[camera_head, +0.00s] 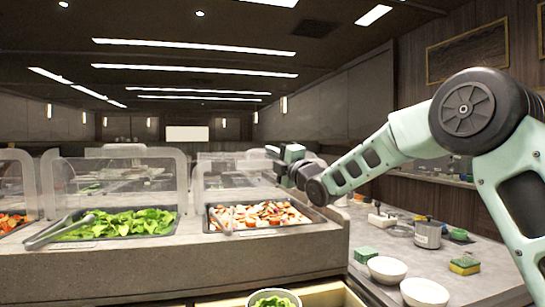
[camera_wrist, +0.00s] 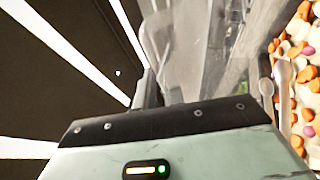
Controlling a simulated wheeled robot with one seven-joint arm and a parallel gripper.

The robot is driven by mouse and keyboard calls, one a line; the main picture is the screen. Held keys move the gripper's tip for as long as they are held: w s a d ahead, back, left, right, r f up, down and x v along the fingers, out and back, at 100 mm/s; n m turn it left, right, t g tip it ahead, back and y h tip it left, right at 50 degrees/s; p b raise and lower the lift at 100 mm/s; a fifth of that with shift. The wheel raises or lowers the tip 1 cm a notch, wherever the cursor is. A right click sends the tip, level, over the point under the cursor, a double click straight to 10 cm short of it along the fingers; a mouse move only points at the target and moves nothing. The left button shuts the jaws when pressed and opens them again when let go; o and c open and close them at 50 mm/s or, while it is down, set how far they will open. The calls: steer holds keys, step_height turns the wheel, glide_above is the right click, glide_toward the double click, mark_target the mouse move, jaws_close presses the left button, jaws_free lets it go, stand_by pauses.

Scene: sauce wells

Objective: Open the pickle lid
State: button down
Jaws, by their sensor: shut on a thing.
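The clear lid (camera_head: 228,178) of the right-hand well stands raised behind a tray of orange, white and pink pieces (camera_head: 262,216). I take this lid to be the pickle lid; no label shows. My gripper (camera_head: 276,153) is at the lid's upper edge and is shut on it. In the wrist view, the fingers (camera_wrist: 160,92) meet a pale, see-through part of the lid (camera_wrist: 205,40). The exact grip is blurred and partly hidden by my gripper body.
A middle well of green leaves (camera_head: 115,224) with tongs (camera_head: 58,230) has its own clear lid (camera_head: 120,180). White bowls (camera_head: 387,269), a sponge (camera_head: 464,265) and a metal pot (camera_head: 428,234) stand on the right counter, below my arm.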

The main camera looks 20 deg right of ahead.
steer(key=c, duration=1.8)
jaws_free()
steer(key=shift+o, duration=0.2)
steer(key=b+v, duration=0.3)
steer(key=v, duration=1.4)
steer(key=shift+s+b, duration=0.2)
steer(key=shift+b, duration=0.15)
